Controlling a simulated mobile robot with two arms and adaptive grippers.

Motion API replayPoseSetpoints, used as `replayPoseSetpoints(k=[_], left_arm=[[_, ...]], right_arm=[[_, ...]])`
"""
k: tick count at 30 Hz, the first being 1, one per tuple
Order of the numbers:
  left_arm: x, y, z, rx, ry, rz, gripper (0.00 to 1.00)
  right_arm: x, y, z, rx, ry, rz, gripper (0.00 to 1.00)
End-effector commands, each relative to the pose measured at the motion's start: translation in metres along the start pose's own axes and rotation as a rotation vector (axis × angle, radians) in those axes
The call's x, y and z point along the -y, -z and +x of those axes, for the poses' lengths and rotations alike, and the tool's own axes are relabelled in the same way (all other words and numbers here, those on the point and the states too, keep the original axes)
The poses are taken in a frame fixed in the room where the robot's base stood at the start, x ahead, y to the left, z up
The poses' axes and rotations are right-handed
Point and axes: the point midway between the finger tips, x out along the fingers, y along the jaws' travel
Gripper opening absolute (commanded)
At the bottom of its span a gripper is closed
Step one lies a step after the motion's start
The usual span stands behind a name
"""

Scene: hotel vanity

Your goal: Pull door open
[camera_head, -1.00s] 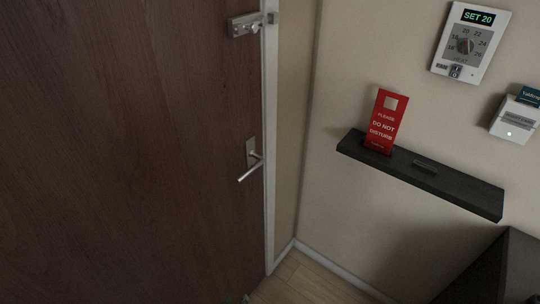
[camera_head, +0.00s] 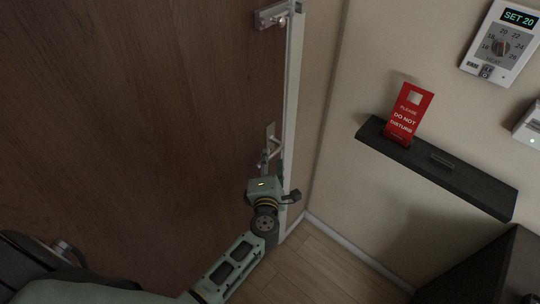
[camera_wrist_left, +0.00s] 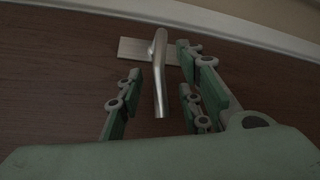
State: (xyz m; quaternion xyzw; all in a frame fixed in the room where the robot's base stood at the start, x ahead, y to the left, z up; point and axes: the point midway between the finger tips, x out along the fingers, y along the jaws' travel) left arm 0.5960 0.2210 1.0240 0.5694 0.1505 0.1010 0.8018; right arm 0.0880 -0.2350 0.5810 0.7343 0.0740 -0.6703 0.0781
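The brown wooden door (camera_head: 130,110) fills the left of the head view and looks shut against its white frame. Its silver lever handle (camera_head: 266,158) is partly hidden by my left gripper (camera_head: 271,165), which is at the handle. In the left wrist view, the handle's lever (camera_wrist_left: 159,75) lies between the spread green fingers of my left gripper (camera_wrist_left: 165,88). The fingers are open and show gaps on both sides of the lever. The handle's backplate (camera_wrist_left: 132,48) is flat on the door. My right gripper is not in view.
A silver latch (camera_head: 271,15) sits high on the door's edge. A dark shelf (camera_head: 470,190) with a red do-not-disturb sign (camera_head: 408,115) juts from the right wall, below a thermostat (camera_head: 500,45). A dark piece of furniture (camera_head: 490,270) stands lower right. The wooden floor (camera_head: 315,265) is clear.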

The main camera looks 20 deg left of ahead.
Motion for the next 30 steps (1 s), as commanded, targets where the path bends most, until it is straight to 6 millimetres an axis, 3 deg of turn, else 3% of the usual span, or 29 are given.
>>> replayPoseSetpoints(k=[6,15,26,30], left_arm=[[0.001,-0.001,0.018,0.001,0.001,0.002,0.33],[0.001,0.0,0.02,0.001,0.001,0.002,0.32],[0.001,0.0,0.02,0.001,0.001,0.002,0.01],[0.001,0.0,0.02,0.001,0.001,0.002,0.0]], right_arm=[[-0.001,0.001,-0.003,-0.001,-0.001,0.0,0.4],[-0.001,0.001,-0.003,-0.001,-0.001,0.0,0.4],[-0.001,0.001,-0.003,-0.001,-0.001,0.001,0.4],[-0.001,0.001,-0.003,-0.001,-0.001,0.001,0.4]])
